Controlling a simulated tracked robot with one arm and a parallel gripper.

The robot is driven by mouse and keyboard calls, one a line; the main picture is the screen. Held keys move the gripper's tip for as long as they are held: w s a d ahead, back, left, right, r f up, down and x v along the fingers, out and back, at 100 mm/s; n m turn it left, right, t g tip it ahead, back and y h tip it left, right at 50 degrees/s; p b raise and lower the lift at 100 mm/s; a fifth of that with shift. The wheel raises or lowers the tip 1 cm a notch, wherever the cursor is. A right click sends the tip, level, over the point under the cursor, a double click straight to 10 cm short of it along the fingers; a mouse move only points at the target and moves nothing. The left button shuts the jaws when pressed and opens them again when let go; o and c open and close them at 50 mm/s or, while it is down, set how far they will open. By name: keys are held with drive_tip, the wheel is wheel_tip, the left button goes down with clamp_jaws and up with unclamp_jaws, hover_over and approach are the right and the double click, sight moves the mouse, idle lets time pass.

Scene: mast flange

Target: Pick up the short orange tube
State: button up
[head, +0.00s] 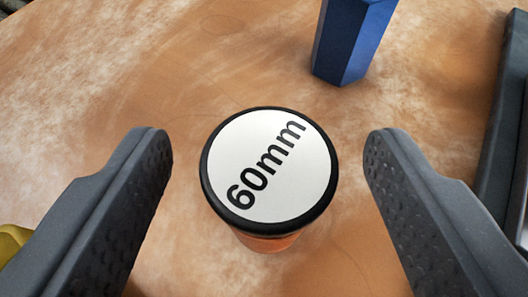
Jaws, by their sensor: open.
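The short orange tube (266,243) stands upright on the brown mottled surface, seen from above in the head view. Its black-rimmed white top (270,165) is marked "60mm" and hides most of the orange side, which shows only as a strip below the cap. My gripper (268,160) is open, with one dark grey finger to the left of the tube and one to the right. There is a clear gap between the tube and each finger. Neither finger appears to touch it.
A blue faceted post (350,42) stands behind the tube, slightly right. A dark, long object (503,130) lies along the right edge. A bit of something yellow (12,240) shows at the lower left. The surface behind and left is clear.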

drive_tip(key=shift+x, duration=0.85)
drive_tip(key=c, duration=1.1)
drive_tip(key=shift+r, duration=0.1)
drive_tip(key=shift+r+p, duration=2.25)
drive_tip(key=shift+r, duration=6.65)
